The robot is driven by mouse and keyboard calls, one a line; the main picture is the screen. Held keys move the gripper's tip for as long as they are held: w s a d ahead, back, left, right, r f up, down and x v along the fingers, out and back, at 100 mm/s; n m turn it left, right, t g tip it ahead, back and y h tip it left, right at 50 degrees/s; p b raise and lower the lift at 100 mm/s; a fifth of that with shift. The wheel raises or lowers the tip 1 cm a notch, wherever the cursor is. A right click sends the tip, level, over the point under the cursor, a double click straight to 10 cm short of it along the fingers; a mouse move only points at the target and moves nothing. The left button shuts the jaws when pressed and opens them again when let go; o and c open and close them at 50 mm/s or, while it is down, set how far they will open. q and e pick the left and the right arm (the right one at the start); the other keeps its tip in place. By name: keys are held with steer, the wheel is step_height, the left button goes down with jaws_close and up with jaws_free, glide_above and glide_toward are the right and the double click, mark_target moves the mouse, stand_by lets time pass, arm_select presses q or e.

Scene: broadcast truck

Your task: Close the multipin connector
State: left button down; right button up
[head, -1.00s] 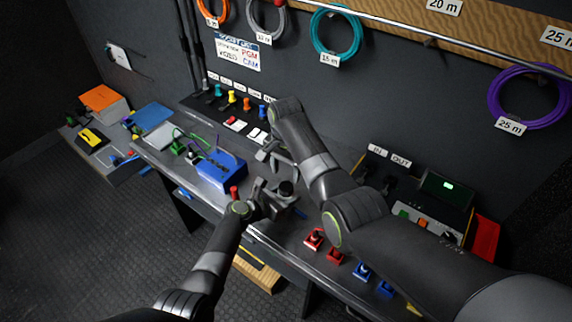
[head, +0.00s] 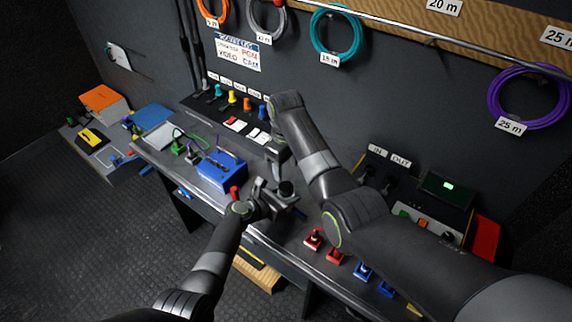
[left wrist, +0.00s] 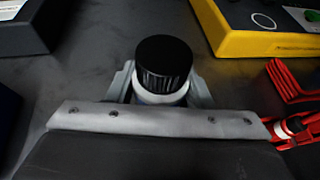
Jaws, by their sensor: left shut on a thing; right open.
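The multipin connector has a round black ribbed cap (left wrist: 163,62) above a white ring and stands upright in the left wrist view. Its dark cap also shows in the head view (head: 286,187). My left gripper (head: 278,199) is shut on the connector's body, with a grey finger on each side below the cap (left wrist: 160,90). My right gripper (head: 277,152) is open, behind and above the connector, apart from it. Its fingers are partly hidden by its own wrist. The connector's lower part is hidden by my left gripper.
A blue box (head: 220,170) stands on the bench to the left. Red and blue connectors (head: 334,256) lie along the front edge at right. A panel with coloured plugs (head: 232,98) is at the back. A yellow box (left wrist: 255,30) and red parts (left wrist: 287,85) flank the connector at right.

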mark_target(286, 186)
steer(key=shift+n, duration=0.3)
steer(key=shift+f, duration=3.95)
steer(key=c, duration=0.9)
steer(key=shift+o, duration=0.2)
steer(key=o, duration=1.1)
